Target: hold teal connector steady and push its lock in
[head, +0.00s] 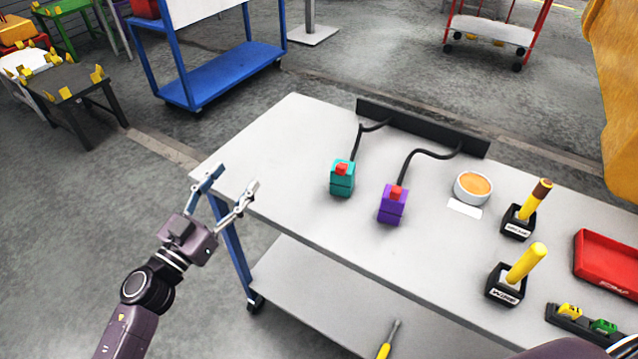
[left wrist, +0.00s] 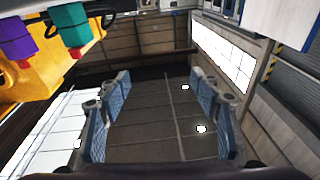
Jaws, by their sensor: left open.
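The teal connector (head: 342,183) stands on the white table, with a red lock (head: 341,169) on its top and a black cable running back from it. It also shows at the upper left of the left wrist view (left wrist: 74,24). A similar purple connector (head: 392,208) with a red top stands to its right and shows in the left wrist view (left wrist: 17,40). My left gripper (head: 232,180) is open and empty near the table's left edge, left of the teal connector and apart from it. Its spread fingers show in the left wrist view (left wrist: 160,112). My right gripper is not seen.
A black rail (head: 424,127) takes the cables at the table's back. A bowl (head: 473,187) with orange contents, two black holders with yellow-handled tools (head: 525,262) and a red tray (head: 608,262) stand to the right. The tabletop (head: 290,150) left of the teal connector is clear.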

